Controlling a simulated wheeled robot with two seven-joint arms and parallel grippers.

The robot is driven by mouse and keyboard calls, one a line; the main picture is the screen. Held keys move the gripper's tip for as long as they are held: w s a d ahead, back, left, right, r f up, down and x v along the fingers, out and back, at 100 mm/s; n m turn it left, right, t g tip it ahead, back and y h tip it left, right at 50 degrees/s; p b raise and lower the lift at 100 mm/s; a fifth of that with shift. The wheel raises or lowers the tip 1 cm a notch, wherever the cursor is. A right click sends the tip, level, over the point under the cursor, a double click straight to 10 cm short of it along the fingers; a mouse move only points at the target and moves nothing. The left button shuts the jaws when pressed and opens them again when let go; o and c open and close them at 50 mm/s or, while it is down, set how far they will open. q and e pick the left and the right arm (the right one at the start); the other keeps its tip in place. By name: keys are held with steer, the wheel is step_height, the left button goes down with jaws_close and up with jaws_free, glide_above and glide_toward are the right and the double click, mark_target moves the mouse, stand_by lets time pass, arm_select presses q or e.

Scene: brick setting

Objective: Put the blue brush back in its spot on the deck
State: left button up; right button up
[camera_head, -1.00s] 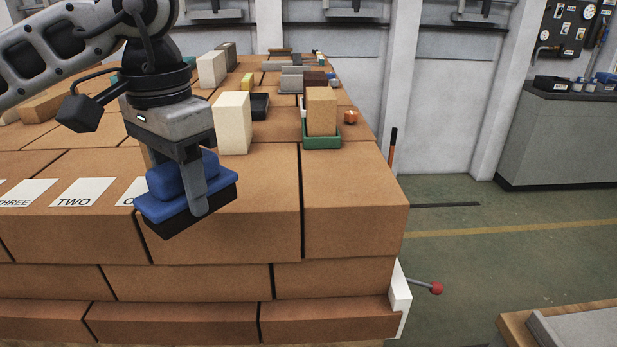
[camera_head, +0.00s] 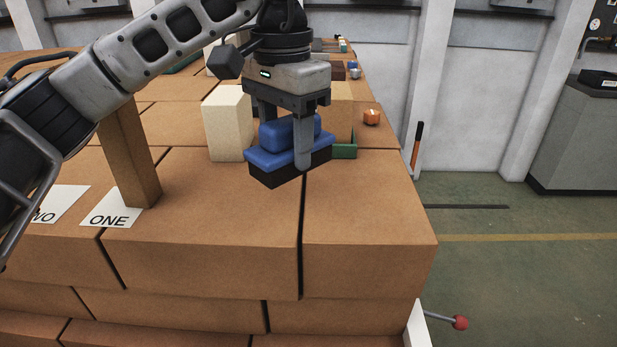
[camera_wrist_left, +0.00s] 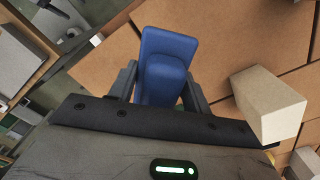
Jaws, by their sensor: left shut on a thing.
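The blue brush (camera_head: 272,158) has a blue back with a raised grip and a dark underside. My left gripper (camera_head: 285,150) is shut on its grip and holds it above the brick deck (camera_head: 215,215), in front of a cream block. In the left wrist view the blue brush (camera_wrist_left: 165,55) sits between the fingers of my left gripper (camera_wrist_left: 163,85). A green tray (camera_head: 345,150) is partly hidden behind the brush and gripper. I cannot tell which place on the deck is the brush's spot. My right gripper is not in view.
A cream block (camera_head: 227,125) stands just left of the brush. A tall brown block (camera_head: 130,160) stands by the card marked ONE (camera_head: 110,208). A small orange object (camera_head: 371,117) lies at the right. The deck's front right is clear; its right edge drops to the floor.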

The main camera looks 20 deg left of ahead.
arm_select(q)
steer(key=f, duration=0.1)
steer(key=w+d, duration=0.1)
steer(key=f, duration=0.1)
steer(key=shift+w+d+f, duration=0.25)
steer(key=shift+f, duration=0.05)
steer(key=shift+w+d+f, duration=0.25)
steer(key=shift+d+f, duration=0.05)
steer(key=shift+f, duration=0.2)
step_height(320, 180, down, 3)
steer(key=shift+w+f, duration=0.15)
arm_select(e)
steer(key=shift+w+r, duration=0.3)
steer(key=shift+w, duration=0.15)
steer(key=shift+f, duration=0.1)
arm_select(q)
steer(key=o, duration=0.9)
steer(key=shift+f, duration=0.1)
steer(key=shift+o, duration=0.2)
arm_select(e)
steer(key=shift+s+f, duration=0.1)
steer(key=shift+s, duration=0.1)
